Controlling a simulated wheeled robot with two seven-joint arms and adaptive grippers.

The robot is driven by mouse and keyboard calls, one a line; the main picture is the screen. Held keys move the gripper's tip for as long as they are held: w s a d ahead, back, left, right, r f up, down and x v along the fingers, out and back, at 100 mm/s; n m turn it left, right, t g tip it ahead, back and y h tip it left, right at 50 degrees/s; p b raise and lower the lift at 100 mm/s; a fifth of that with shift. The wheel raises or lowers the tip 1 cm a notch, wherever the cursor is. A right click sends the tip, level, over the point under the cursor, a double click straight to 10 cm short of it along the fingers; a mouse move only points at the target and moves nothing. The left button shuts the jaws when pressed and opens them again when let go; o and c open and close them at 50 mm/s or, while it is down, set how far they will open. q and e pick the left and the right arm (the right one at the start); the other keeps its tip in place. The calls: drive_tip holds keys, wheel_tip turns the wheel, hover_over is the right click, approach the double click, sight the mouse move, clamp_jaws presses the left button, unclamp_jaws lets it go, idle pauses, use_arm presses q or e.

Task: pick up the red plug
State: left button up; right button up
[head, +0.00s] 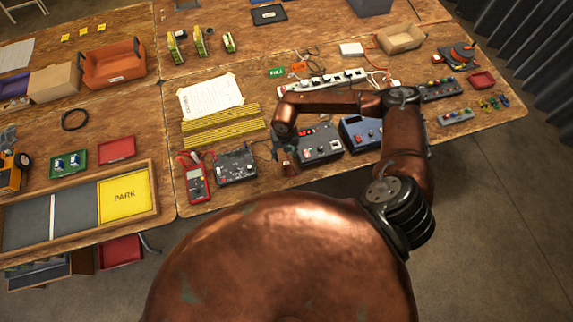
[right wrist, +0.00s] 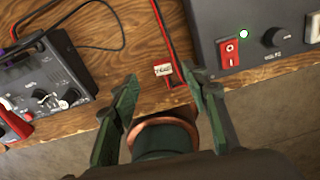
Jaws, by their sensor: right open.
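A red cable (right wrist: 160,25) runs down the wooden table in the right wrist view to a small red piece with a white tag (right wrist: 163,70), which looks like the red plug (right wrist: 178,84); its lower end is close to the table edge. My right gripper (right wrist: 165,80) is open, with one green finger on each side of this piece and nothing held. In the head view the right gripper (head: 283,153) hangs at the table's front edge, between two grey boxes; my arm partly hides this spot. My left gripper is not in view.
A dark grey box with a red switch (right wrist: 228,52) stands close on the right, and a box with knobs (right wrist: 50,95) on the left. A red multimeter (head: 195,183) lies further left. A white power strip (head: 320,82) lies behind my arm.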

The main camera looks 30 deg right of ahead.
sight(286, 163)
drive_tip(key=f, duration=0.4)
drive_tip(key=f+p, duration=0.1)
drive_tip(key=f, duration=0.2)
drive_tip(key=shift+s, duration=0.4)
clamp_jaws()
